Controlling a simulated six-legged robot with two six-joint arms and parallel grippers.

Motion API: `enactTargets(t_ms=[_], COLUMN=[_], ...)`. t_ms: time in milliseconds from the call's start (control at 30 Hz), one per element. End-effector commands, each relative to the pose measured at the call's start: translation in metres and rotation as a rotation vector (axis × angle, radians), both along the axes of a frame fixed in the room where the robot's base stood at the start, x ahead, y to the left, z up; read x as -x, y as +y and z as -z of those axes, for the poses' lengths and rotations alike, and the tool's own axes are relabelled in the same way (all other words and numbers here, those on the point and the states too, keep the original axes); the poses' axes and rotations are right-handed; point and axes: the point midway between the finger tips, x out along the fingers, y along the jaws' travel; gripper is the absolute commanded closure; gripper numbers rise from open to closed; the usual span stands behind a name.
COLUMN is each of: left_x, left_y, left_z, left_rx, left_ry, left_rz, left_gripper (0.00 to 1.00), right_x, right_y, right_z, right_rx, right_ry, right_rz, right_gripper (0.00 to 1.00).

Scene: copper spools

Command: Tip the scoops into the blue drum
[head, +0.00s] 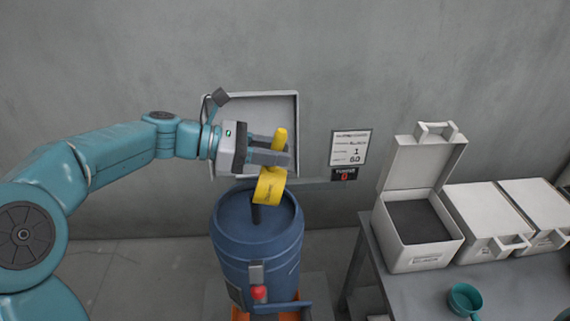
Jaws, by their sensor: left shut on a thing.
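A yellow scoop (270,187) is held in my left gripper (270,155), which is shut on its handle. The scoop hangs tilted, mouth downward, over the open top of the blue drum (257,245). A dark streak shows just under the scoop's lower edge, inside the drum's rim; I cannot tell if it is falling material. The drum stands upright with a red knob on its front. My right gripper is not in view.
An open white case (422,255) with dark contents stands on a grey table (415,297) at the right, beside closed white cases (490,215). A teal cup (465,300) sits in front. A label sign (349,147) with a counter (344,174) reading 0 hangs on the wall.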

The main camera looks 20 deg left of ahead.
Motion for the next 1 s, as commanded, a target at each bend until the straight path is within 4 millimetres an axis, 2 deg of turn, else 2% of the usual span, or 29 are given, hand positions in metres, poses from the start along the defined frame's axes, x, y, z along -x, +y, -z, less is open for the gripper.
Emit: enactTargets(t_ms=[33,200,500,800,1000], left_x=[0.001,0.004,0.011,0.018,0.021], left_y=[0.003,0.013,0.04,0.065,0.072], left_z=[0.008,0.01,0.027,0.04,0.041], left_rx=[0.023,0.106,0.316,0.518,0.577], left_ry=[-0.008,-0.032,-0.088,-0.146,-0.163], left_rz=[-0.002,-0.002,-0.002,-0.001,0.0], left_gripper=[1.0,1.0,1.0,1.0,1.0], right_x=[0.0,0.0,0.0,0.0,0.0], right_y=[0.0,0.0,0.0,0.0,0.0], right_z=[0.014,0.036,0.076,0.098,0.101], right_rx=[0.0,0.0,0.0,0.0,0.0], right_ry=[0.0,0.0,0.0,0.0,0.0], right_rz=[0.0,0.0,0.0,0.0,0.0], right_gripper=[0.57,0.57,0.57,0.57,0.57])
